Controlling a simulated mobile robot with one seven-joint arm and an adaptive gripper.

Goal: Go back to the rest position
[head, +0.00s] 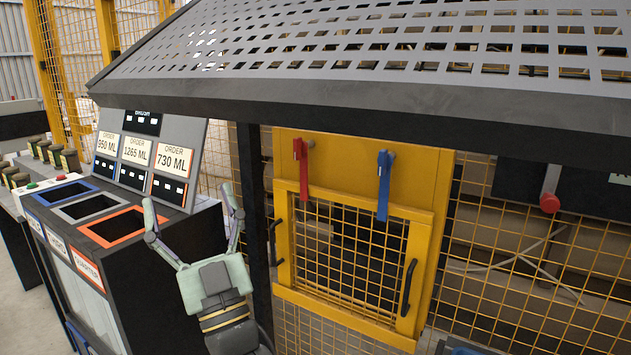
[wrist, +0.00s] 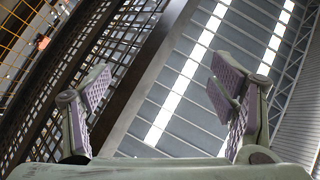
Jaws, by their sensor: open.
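My gripper (head: 190,222) is open and empty in the head view. It points upward, in front of the black side of the bin cabinet (head: 165,250) and left of the yellow gate (head: 355,240). In the wrist view my gripper (wrist: 160,105) shows both fingers spread wide with nothing between them. Beyond the fingers are the roof beams and a perforated panel (wrist: 120,50). No turf roll can be made out.
A grey perforated canopy (head: 400,50) with a dark edge hangs above and to the right. A dark post (head: 252,200) stands just right of my gripper. Red (head: 301,165) and blue (head: 384,183) handles hang on the gate. Order screens (head: 140,150) stand behind the bins.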

